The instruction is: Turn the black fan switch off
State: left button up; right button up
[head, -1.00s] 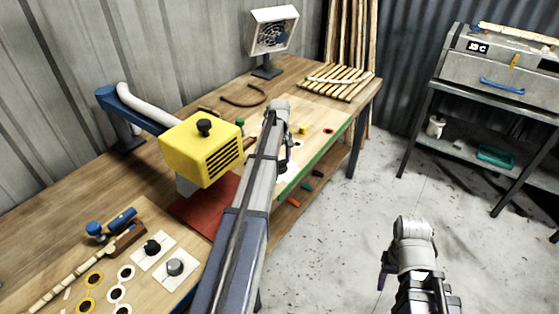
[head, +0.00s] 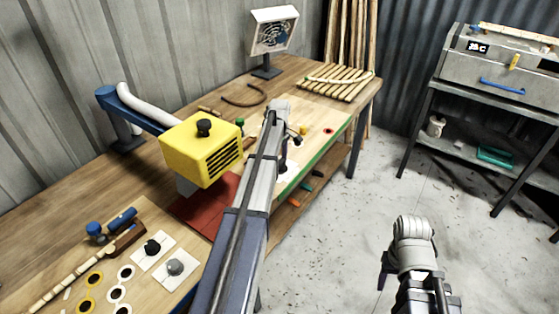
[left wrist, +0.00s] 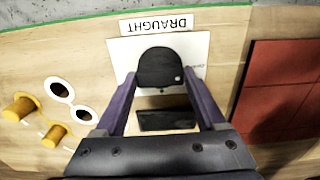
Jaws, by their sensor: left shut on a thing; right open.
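In the left wrist view a black knob (left wrist: 160,68) stands on a white plate (left wrist: 198,50) beside an upside-down label reading DRAUGHT (left wrist: 157,24). My left gripper (left wrist: 158,78) has its purple fingers on both sides of this knob, shut on it. A dark rectangular piece (left wrist: 167,120) shows between the fingers, nearer the camera. In the head view my left arm hides most of this plate. A fan (head: 272,34) in a white square housing stands at the back of the bench. My right gripper (head: 384,268) is over the floor, open, mostly hidden by its wrist.
A yellow slatted box (head: 203,150) on a blue arm stands left of my left arm. A red mat (head: 200,212) lies beside the board. Another black knob (head: 153,246) and a grey knob (head: 175,267) sit at front left. Yellow pegs (left wrist: 20,106) stand near the plate.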

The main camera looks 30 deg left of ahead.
aim_at(279, 162)
pick_arm(q)
jog(key=o, duration=1.3)
jog(key=shift+r, duration=0.1)
notch_tip(279, 162, up, 8)
jog(key=p, duration=0.8)
jog(key=shift+f, duration=0.2)
